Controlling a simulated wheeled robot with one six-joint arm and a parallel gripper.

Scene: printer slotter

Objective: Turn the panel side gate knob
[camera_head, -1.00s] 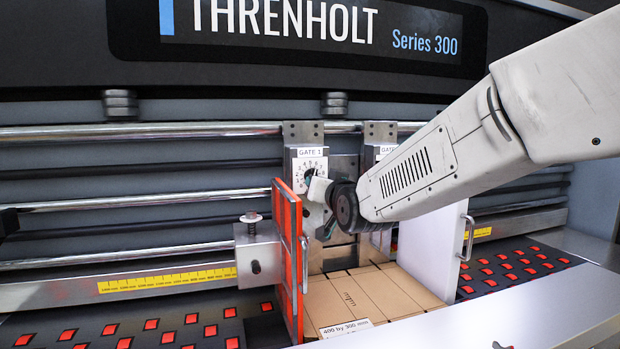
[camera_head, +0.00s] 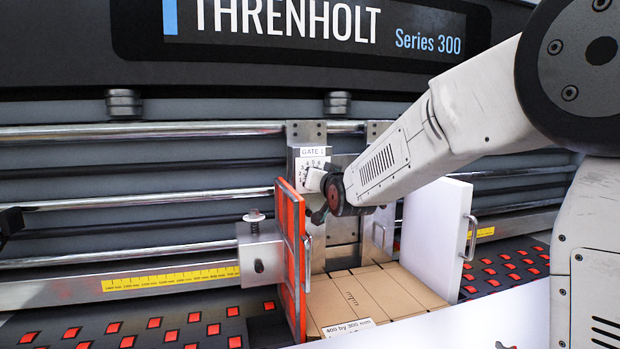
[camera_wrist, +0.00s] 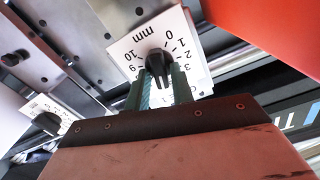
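In the head view the Gate 1 dial plate (camera_head: 313,168) is on its block just behind the red-orange panel (camera_head: 288,255), partly hidden by my gripper (camera_head: 319,190). In the wrist view a white dial plate (camera_wrist: 187,36), with numbers and "mm", carries a black knob (camera_wrist: 157,62). The two green fingers of my gripper (camera_wrist: 160,78) stand apart, one on each side of this knob. White shows between the fingers below the knob. I cannot tell whether a finger touches it. A second black knob (camera_wrist: 47,123) on another dial shows at left in the wrist view.
A white side plate (camera_head: 437,225) with a handle stands to the right. Cardboard sheets (camera_head: 385,290) lie between it and the red-orange panel. Metal rails (camera_head: 150,131) run across the machine. The red-orange panel (camera_wrist: 265,30) is close at upper right in the wrist view.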

